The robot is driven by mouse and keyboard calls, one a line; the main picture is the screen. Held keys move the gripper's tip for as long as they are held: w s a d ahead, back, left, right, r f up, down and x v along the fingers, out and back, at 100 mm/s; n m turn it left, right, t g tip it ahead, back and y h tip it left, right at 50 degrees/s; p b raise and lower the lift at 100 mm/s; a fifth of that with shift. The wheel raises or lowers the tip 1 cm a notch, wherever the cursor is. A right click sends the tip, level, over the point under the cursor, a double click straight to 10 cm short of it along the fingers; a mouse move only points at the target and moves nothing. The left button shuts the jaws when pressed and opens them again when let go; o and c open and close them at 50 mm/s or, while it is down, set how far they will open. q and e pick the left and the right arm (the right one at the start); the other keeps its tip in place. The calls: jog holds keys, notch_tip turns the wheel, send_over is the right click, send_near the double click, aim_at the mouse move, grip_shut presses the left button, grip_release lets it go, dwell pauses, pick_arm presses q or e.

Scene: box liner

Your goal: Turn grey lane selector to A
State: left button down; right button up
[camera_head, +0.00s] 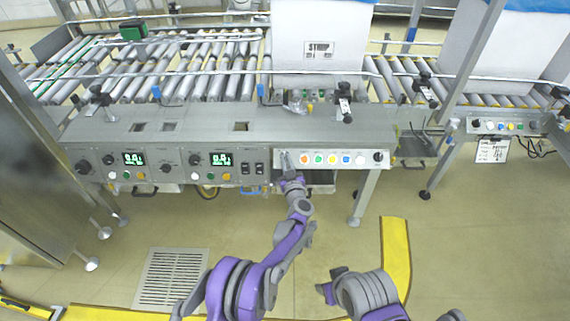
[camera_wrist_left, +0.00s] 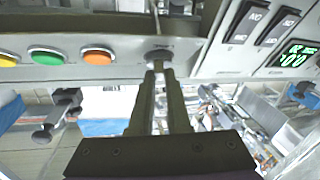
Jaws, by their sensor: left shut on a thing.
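My left gripper (camera_head: 287,165) is at the front panel, at the left end of the button strip. In the left wrist view its two fingers (camera_wrist_left: 160,72) are shut on a small dark grey knob (camera_wrist_left: 158,56), taken to be the lane selector, beside the orange button (camera_wrist_left: 97,57). The fingers cover much of the knob, so its pointer and the marks around it cannot be read. In the head view the gripper hides the knob. My right arm shows at the bottom right of the head view, but its gripper cannot be made out.
Green (camera_head: 318,159), yellow and blue buttons and a black knob (camera_head: 378,157) follow to the right on the strip. Black rocker switches (camera_head: 246,168) and a green display (camera_head: 222,159) are to the left. A white box (camera_head: 318,60) stands on the rollers behind.

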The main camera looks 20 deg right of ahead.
pick_arm(q)
jog(key=n+y, duration=0.1)
jog(key=n+y+b, duration=0.1)
jog(key=n, duration=0.1)
jog(key=shift+d+f+n+y, duration=0.1)
jog(key=shift+d+n+y, duration=0.15)
jog(key=shift+n+y, duration=0.15)
jog(key=shift+d+r+n+g+y+b, duration=0.1)
jog(key=shift+n+g+y+b, duration=0.4)
jog(key=shift+n+y, duration=0.45)
jog(key=shift+r+n+g+y+b, duration=0.1)
jog(key=shift+n+g+y+b, duration=0.55)
jog(key=shift+n, duration=0.5)
pick_arm(e)
jog(key=shift+s+x, duration=0.25)
jog(key=shift+x, duration=0.75)
jog(key=shift+s+x, duration=0.2)
jog(key=shift+x, duration=0.8)
jog(key=shift+f, duration=0.2)
pick_arm(q)
jog(key=c, duration=0.9)
grip_release()
pick_arm(e)
jog(key=shift+s, duration=0.1)
